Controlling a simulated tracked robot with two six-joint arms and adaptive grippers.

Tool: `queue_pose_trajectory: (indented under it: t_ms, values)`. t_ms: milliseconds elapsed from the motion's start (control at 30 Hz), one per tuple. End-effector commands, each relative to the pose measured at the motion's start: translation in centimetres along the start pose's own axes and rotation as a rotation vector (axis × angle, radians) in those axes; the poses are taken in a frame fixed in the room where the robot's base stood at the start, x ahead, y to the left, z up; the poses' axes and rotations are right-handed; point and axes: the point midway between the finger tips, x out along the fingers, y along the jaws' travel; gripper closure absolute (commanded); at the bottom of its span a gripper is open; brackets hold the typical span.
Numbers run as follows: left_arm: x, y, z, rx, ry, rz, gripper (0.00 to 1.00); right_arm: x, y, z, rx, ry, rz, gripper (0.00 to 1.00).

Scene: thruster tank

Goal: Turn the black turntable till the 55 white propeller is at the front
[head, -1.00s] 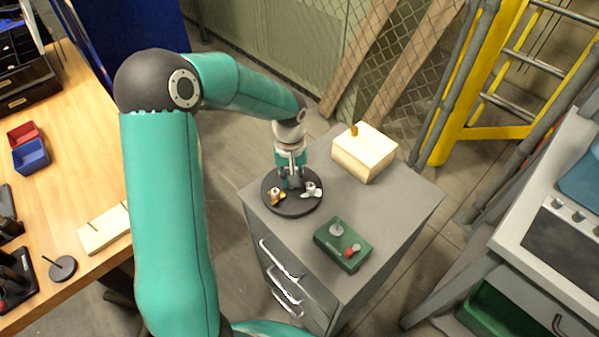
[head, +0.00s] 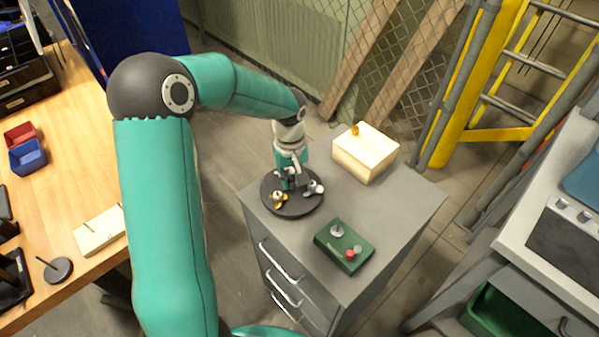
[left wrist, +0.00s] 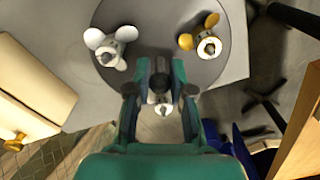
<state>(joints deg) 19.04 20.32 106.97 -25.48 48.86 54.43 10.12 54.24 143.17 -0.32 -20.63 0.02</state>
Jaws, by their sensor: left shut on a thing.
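The black turntable (head: 300,209) lies on top of the grey cabinet. A white propeller (head: 313,187) sits at its right and a yellow propeller (head: 279,199) at its near left. In the left wrist view the white propeller (left wrist: 112,47) and the yellow propeller (left wrist: 203,43) stand apart from the fingers. My left gripper (head: 291,183) points down over the turntable. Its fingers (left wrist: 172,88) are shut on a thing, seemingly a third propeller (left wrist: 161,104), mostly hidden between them. No size number is legible. My right gripper is out of view.
A cream box (head: 366,157) with a brass knob stands behind right on the cabinet (head: 400,205). A wooden bench (head: 75,180) is at the left. A yellow ladder (head: 455,95) stands at the back right.

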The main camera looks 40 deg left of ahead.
Motion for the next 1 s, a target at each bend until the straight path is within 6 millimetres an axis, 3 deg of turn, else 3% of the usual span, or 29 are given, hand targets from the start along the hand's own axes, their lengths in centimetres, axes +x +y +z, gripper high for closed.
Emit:
queue_pose_trajectory:
  t_ms: [500, 1000]
  values:
    - [0.0, 0.0, -0.1, -0.199, 0.002, 0.001, 1.0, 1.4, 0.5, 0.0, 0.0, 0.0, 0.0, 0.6]
    - [0.1, 0.0, 0.0, -0.238, 0.001, 0.001, 1.0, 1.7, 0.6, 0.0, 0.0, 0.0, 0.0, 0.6]
